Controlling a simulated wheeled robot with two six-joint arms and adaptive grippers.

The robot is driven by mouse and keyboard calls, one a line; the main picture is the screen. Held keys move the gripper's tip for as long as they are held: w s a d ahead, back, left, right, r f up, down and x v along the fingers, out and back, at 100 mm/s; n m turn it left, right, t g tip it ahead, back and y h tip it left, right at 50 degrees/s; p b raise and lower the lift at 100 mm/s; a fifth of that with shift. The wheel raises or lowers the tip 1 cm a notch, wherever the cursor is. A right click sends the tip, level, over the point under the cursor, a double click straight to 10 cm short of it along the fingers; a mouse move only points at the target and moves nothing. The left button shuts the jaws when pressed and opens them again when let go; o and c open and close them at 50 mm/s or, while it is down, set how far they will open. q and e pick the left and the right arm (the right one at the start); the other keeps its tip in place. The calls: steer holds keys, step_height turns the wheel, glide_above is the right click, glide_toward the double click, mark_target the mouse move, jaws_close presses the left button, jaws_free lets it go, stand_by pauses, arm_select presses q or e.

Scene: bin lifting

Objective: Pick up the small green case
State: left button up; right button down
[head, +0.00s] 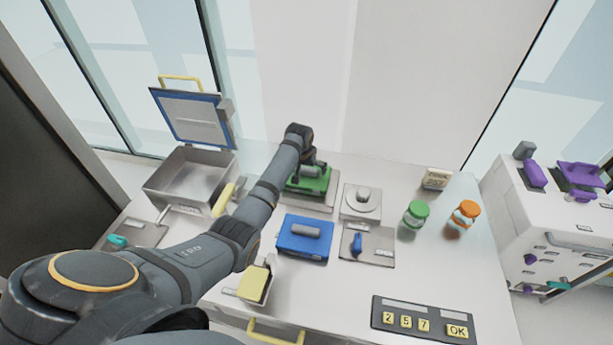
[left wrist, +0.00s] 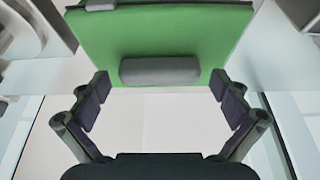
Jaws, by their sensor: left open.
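The small green case (head: 312,182) lies on a plate on the white table, behind a blue case. My left arm reaches over the table to it, and the left gripper (head: 308,170) is at the green case's far side, partly hidden by the arm. In the left wrist view the green case (left wrist: 165,35) fills the upper middle, with its grey handle (left wrist: 160,70) facing me. The open left gripper (left wrist: 162,105) has one finger on each side of the handle, apart from it. My right gripper is not in view.
A blue case (head: 303,239) sits just in front. An open metal bin (head: 190,182) with a raised blue lid stands left. A round-knob plate (head: 361,203), green jar (head: 415,215) and orange jar (head: 463,217) stand right. A keypad (head: 425,319) lies at the front.

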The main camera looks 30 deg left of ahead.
arm_select(q)
steer(key=shift+w+f, duration=0.1)
steer(key=c, duration=1.5)
steer(key=shift+c, duration=0.9)
steer(key=shift+r, duration=0.2)
